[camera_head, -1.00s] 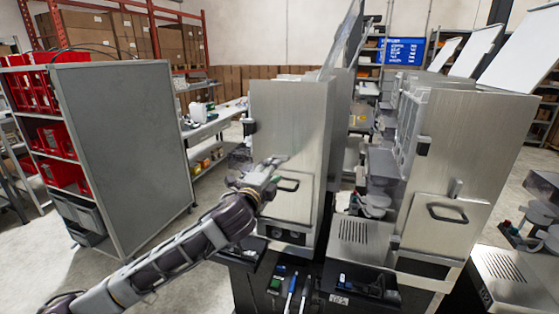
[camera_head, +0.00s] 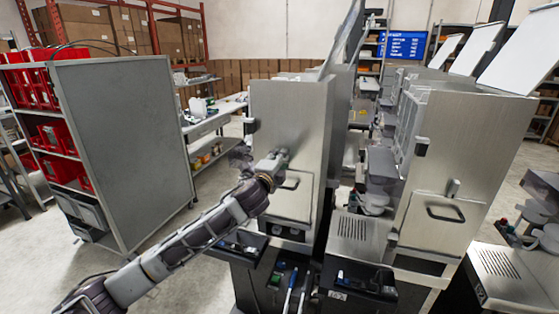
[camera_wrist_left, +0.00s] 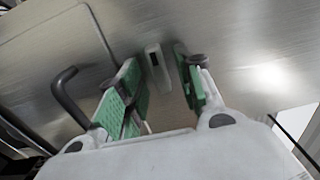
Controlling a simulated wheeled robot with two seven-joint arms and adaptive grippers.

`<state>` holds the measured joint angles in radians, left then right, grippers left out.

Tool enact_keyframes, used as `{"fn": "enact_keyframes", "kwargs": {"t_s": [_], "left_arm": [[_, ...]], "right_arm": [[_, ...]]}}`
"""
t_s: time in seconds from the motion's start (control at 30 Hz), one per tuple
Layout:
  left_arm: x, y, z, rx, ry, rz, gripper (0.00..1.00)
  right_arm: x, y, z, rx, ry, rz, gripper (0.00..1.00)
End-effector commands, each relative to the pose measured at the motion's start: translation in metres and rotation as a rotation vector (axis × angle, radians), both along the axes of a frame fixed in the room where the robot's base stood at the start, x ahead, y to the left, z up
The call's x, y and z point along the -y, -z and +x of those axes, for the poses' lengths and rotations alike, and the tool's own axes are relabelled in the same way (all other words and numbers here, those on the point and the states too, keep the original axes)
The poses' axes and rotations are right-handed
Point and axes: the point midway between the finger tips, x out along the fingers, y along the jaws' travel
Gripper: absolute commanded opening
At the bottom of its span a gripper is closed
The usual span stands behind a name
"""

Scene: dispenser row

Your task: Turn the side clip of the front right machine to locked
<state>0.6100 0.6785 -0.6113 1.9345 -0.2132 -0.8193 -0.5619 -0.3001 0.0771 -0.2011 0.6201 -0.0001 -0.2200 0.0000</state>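My left gripper (camera_head: 281,156) is at the steel side panel of the left one of the two near machines (camera_head: 290,105) in the head view. In the left wrist view its green-padded fingers (camera_wrist_left: 165,88) are open, one on each side of a small grey clip (camera_wrist_left: 157,62). Narrow gaps seem to show between clip and fingers; contact is unclear. The clip is long and slightly tilted in that view. My gripper hides it in the head view. The right near machine (camera_head: 485,130) has a similar upright clip (camera_head: 453,188), with no gripper near it. My right gripper is out of view.
A dark bar handle (camera_wrist_left: 68,98) is left of the fingers in the wrist view. The right machine has its own handle (camera_head: 445,213). A grey-sided shelf (camera_head: 125,150) with red bins stands left. Below the left machine is a dark stand (camera_head: 262,290) with pens.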

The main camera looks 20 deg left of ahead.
Motion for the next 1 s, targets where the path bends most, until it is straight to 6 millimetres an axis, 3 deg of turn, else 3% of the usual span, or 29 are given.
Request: {"fn": "enact_keyframes", "kwargs": {"t_s": [0.33, 0.6, 1.0], "left_arm": [[0.0000, 0.0005, 0.0016, 0.000, 0.000, 0.000, 0.36], [-0.0001, 0.0005, 0.0015, 0.000, 0.000, 0.000, 0.01], [-0.0003, 0.0015, 0.0014, -0.002, 0.000, -0.028, 0.00]], "right_arm": [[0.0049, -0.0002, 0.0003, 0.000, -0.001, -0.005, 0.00], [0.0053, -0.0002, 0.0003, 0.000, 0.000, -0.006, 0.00], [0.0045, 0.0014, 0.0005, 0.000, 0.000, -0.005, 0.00]]}}
